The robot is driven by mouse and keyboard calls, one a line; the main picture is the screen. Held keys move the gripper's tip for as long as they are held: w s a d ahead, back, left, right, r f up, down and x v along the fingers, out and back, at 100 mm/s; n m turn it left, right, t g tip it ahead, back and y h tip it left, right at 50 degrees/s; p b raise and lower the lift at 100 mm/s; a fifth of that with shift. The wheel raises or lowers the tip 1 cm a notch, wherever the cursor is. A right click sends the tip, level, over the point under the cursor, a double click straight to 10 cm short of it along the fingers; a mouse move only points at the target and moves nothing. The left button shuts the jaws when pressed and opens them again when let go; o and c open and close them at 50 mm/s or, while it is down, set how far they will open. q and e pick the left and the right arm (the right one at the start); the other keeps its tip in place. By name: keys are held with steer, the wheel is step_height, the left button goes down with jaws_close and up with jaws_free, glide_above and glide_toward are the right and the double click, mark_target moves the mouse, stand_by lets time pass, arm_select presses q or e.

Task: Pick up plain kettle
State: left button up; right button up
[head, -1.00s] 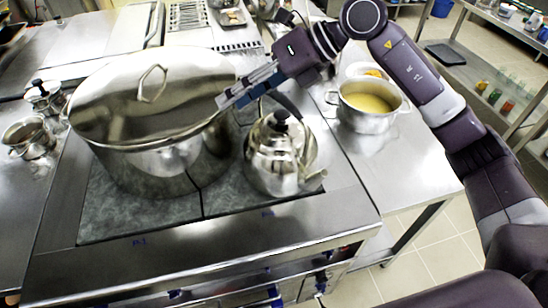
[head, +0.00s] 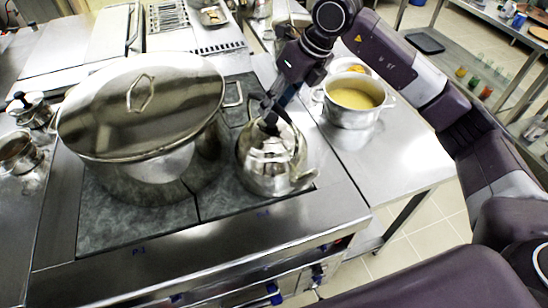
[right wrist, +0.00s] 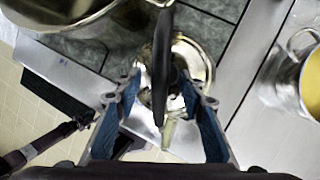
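The plain kettle (head: 268,162) is a shiny steel kettle with a dark knob and a black handle, upright on the stove beside the big lidded stockpot. My right gripper (head: 268,118) points down over the kettle's top. In the right wrist view the kettle (right wrist: 190,60) lies below, and its black handle (right wrist: 165,55) runs between the two fingers of the gripper (right wrist: 160,105). The fingers are spread apart, with a gap on each side of the handle.
The big stockpot (head: 140,105) stands close left of the kettle. A pot of yellow soup (head: 352,95) stands on the counter to the right. Small steel pots (head: 18,153) are at the far left. The stove's front strip (head: 220,230) is clear.

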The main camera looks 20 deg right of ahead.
steer(key=shift+w+a+f, duration=0.15)
steer(key=shift+f, duration=0.35)
jaws_close()
steer(key=shift+w+r, duration=0.1)
steer(key=shift+r, duration=0.2)
steer(key=shift+w, duration=0.1)
